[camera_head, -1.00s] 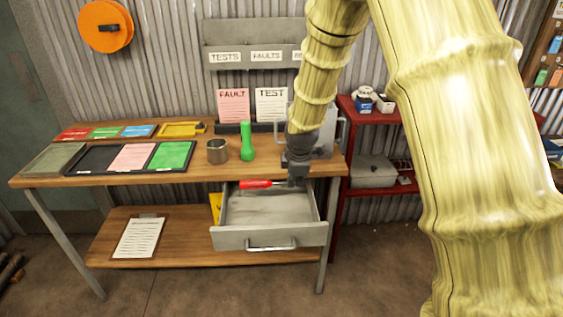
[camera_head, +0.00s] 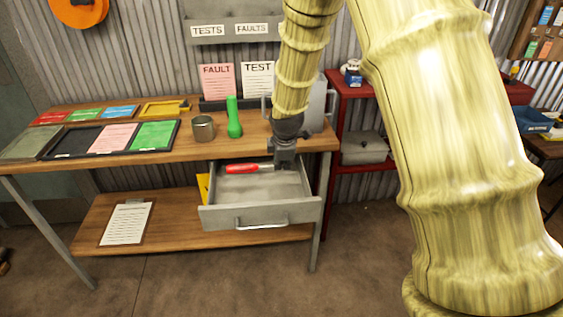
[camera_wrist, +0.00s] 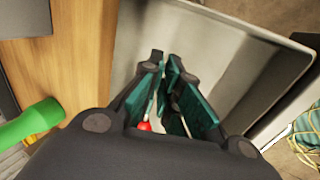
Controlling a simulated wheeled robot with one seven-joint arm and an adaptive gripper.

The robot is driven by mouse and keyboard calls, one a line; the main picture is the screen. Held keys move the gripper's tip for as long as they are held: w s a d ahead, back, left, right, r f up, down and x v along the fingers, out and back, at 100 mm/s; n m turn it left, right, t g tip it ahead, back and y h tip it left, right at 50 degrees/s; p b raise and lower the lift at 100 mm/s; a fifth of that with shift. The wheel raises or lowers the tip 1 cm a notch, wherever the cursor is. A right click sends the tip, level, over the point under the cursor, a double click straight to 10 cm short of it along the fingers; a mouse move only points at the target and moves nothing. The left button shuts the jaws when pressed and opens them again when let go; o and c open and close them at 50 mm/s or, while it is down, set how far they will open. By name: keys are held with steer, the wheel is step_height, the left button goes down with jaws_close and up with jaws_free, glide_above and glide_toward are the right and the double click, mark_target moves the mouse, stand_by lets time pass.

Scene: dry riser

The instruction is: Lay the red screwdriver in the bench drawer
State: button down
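The red screwdriver (camera_head: 242,168) shows its red handle pointing left in the head view, over the back part of the open bench drawer (camera_head: 262,217). My gripper (camera_head: 284,168) is shut on its shank end, pointing down into the drawer area. In the wrist view a bit of the red handle (camera_wrist: 144,126) shows between the teal finger pads (camera_wrist: 166,75); the rest is hidden. The drawer's grey metal wall (camera_wrist: 255,30) is below. I cannot tell whether the screwdriver touches the drawer floor.
A green torch (camera_head: 234,118) and a metal cup (camera_head: 203,128) stand on the wooden bench top (camera_head: 200,150) above the drawer. A red shelf unit (camera_head: 343,105) stands to the right. A clipboard (camera_head: 126,222) lies on the lower shelf.

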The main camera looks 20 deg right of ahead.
steer(key=shift+f+b, duration=1.3)
steer(key=shift+f, duration=0.5)
steer(key=shift+f+b, duration=0.45)
steer(key=shift+f, duration=1.75)
steer(key=c, duration=1.6)
jaws_free()
steer(key=shift+o, duration=0.2)
